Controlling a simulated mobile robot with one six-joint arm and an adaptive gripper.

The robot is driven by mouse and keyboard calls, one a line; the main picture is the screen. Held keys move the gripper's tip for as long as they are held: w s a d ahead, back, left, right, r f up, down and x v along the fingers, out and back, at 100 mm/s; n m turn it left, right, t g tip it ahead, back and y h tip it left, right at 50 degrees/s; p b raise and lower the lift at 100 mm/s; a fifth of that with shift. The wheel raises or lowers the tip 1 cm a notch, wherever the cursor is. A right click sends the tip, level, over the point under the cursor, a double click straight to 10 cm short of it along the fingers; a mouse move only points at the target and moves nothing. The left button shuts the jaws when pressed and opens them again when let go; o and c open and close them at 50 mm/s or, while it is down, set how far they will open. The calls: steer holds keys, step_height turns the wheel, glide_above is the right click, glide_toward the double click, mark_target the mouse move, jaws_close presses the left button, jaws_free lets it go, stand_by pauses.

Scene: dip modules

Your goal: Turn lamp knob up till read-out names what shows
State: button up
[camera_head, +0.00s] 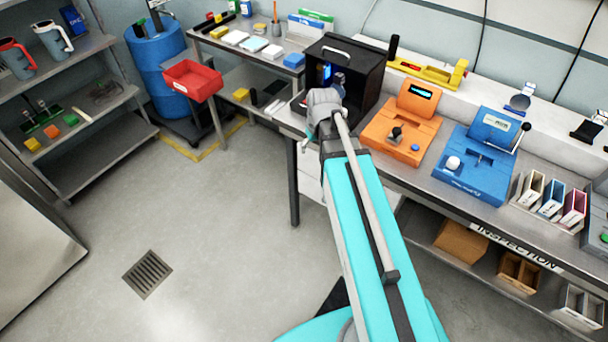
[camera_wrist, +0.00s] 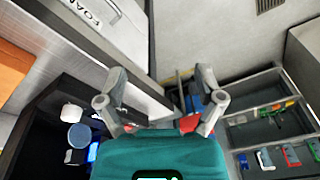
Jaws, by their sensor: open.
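A black open-fronted box (camera_head: 360,62) with a handle on top stands on the bench; a blue glow (camera_head: 327,72) shows inside it. My gripper (camera_head: 323,108) is in front of the box's opening and hides part of it. In the wrist view my gripper (camera_wrist: 160,82) is open with nothing between its fingers. The box's dark inside (camera_wrist: 35,135) is at the lower left there, with a pale bluish disc (camera_wrist: 78,136), a white round piece (camera_wrist: 71,112) and a blue glow. I cannot make out which part is the lamp knob, nor any read-out text.
To the right on the bench are an orange unit (camera_head: 378,135) with a lit display, a blue unit (camera_head: 484,183) and several upright cases. A yellow fixture (camera_head: 430,70) is behind.

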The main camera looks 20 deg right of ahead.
steer(key=s+a+f+m+b, duration=0.1)
steer(key=s+a+f+b, duration=0.2)
steer(key=s+a, duration=0.2)
steer(key=shift+s+f+g, duration=0.25)
steer(key=shift+s+g, duration=0.15)
steer(key=shift+s, duration=0.05)
steer(key=s+a, duration=0.1)
steer(key=s, duration=0.1)
steer(key=shift+s+a+g+h, duration=0.3)
steer(key=shift+s+a, duration=0.05)
stand_by(2.5)
